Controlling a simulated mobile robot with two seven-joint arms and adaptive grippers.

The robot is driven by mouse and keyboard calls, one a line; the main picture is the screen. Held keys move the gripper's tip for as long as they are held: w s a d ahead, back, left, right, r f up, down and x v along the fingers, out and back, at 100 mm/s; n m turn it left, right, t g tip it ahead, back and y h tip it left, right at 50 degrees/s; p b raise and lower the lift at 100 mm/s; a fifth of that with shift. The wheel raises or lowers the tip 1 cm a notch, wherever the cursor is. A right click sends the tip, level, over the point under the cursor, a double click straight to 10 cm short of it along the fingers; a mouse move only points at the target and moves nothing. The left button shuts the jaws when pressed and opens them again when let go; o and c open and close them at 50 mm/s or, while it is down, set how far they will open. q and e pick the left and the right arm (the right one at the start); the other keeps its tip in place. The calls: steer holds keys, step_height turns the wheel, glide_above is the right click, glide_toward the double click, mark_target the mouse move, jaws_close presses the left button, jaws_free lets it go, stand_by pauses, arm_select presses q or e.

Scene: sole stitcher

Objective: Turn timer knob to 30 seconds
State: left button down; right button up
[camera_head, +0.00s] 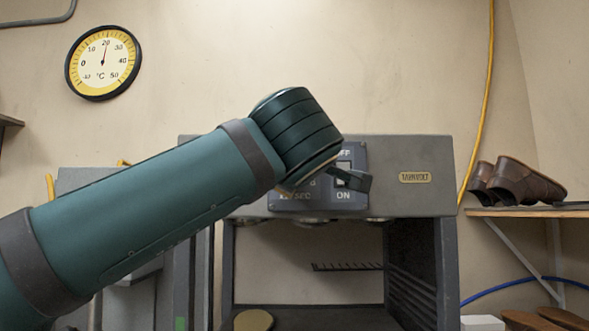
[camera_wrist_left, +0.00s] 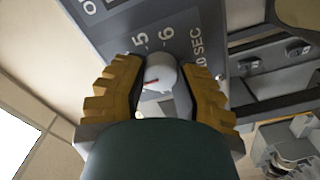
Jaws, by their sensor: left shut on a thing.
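The timer knob (camera_wrist_left: 160,72) is a small light round knob with a red pointer line, on a grey control panel (camera_wrist_left: 185,22). The numbers 5 and 6 and the label ending in "0 SEC" show beside it. The red line slants toward the lower left of the wrist picture. My left gripper (camera_wrist_left: 158,76) has its two yellow ridged fingers shut on the knob, one on each side. In the head view my left arm covers the knob and the gripper; part of the panel (camera_head: 345,196) shows beside it. My right gripper is in neither view.
An OFF/ON switch with a protruding lever (camera_head: 354,179) sits close to the right of my wrist. The machine housing (camera_head: 400,200) has an open bay below. A shelf (camera_head: 530,211) with brown shoes (camera_head: 515,181) is at the right. A round thermometer (camera_head: 103,62) hangs on the wall.

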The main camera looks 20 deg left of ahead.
arm_select(q)
steer(key=shift+r, duration=0.15)
steer(key=c, duration=0.6)
jaws_free()
steer(key=shift+a, duration=0.1)
steer(key=v, duration=1.2)
